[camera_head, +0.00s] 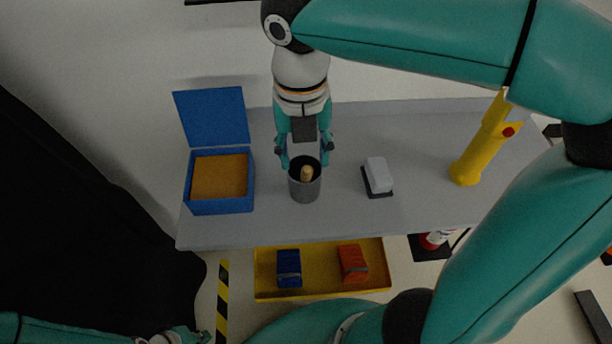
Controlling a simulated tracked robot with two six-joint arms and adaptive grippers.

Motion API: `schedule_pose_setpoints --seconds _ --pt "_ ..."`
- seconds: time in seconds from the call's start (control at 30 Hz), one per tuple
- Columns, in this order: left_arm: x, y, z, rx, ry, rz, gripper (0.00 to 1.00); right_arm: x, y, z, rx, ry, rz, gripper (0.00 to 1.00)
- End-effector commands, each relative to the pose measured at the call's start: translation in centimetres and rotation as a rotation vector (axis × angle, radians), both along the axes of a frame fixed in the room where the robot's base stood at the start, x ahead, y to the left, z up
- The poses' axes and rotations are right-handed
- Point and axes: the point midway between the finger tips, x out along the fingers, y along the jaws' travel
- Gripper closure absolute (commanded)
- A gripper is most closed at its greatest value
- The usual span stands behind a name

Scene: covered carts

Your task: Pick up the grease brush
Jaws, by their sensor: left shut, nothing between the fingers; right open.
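A grey cup (305,192) stands on the table, left of its middle. A tan handle (307,173), seemingly the grease brush's, sticks up inside it; its lower part is hidden in the cup. My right gripper (304,162) points down at the cup with its fingers apart, one on each side of the cup's far rim. The handle lies between or just in front of the fingertips, and I cannot tell whether they touch it. My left gripper (188,335) is shut and empty at the bottom left edge, partly cut off.
A blue box (222,207) with its lid raised stands left of the cup. Right of the cup are a white-topped block (378,175) and a yellow torch-like tool (475,163). A yellow tray (320,292) with blue and orange packs lies below the table (215,232). My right arm covers much of the right side.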

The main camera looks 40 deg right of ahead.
Motion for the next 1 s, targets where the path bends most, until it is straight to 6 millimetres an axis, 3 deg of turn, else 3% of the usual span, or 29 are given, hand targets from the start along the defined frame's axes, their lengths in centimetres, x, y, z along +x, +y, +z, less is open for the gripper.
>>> schedule_pose_setpoints --seconds 0.17,0.5,0.77,1.0 --pt "0.0 0.0 0.0 0.000 0.000 0.000 1.00 -0.1 0.0 -1.0 0.000 0.001 0.001 0.49" --pt "0.0 0.0 0.2 0.000 0.000 0.000 1.00 -0.5 0.0 -5.2 -0.001 0.002 0.002 0.49" --pt "0.0 0.0 0.2 0.000 0.000 0.000 1.00 -0.4 0.1 -5.6 0.000 0.000 0.002 0.49" --pt "0.0 0.0 0.2 0.000 0.000 0.000 1.00 -0.4 0.1 -5.5 0.000 0.000 0.003 0.86"
